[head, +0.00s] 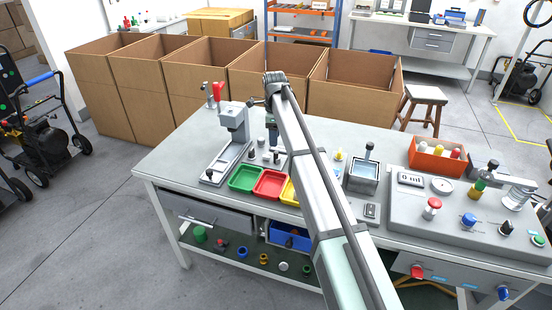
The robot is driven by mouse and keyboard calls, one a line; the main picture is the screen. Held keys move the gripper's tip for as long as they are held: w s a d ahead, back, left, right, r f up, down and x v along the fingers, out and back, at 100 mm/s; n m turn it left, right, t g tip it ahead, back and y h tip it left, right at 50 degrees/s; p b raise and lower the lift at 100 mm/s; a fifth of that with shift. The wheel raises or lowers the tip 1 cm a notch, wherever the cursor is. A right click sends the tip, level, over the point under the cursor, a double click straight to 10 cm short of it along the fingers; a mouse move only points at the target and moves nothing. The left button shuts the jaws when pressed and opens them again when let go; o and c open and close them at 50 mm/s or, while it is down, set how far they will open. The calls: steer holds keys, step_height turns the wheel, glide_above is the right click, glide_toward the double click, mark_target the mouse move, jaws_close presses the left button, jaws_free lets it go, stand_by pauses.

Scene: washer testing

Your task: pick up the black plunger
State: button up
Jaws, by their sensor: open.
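I cannot single out the black plunger with certainty. A dark-topped upright rod (369,150) stands at a square metal tank (362,182) with bluish content, right of my arm. Small dark-topped pieces (251,154) stand on a light plate behind the red tray, below my gripper. My gripper (271,132) points down over that area, left of my forearm. It is small and partly hidden by the arm; it is open, and I see nothing held in it.
Green (244,178), red (270,184) and yellow trays sit in a row. A grey press stand (233,125) is left of them. An orange bin (437,157) and a control panel (405,205) with knobs are at right. Cardboard boxes (205,75) stand behind the table.

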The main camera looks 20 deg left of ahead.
mark_target(276, 153)
steer(key=shift+w+d+f, duration=0.1)
steer(key=shift+w+f, duration=0.05)
steer(key=shift+f, duration=1.6)
steer(key=shift+w+d+f, duration=0.1)
steer(key=shift+w+f, duration=0.05)
steer(key=shift+f, duration=1.6)
steer(key=shift+c, duration=0.4)
jaws_close()
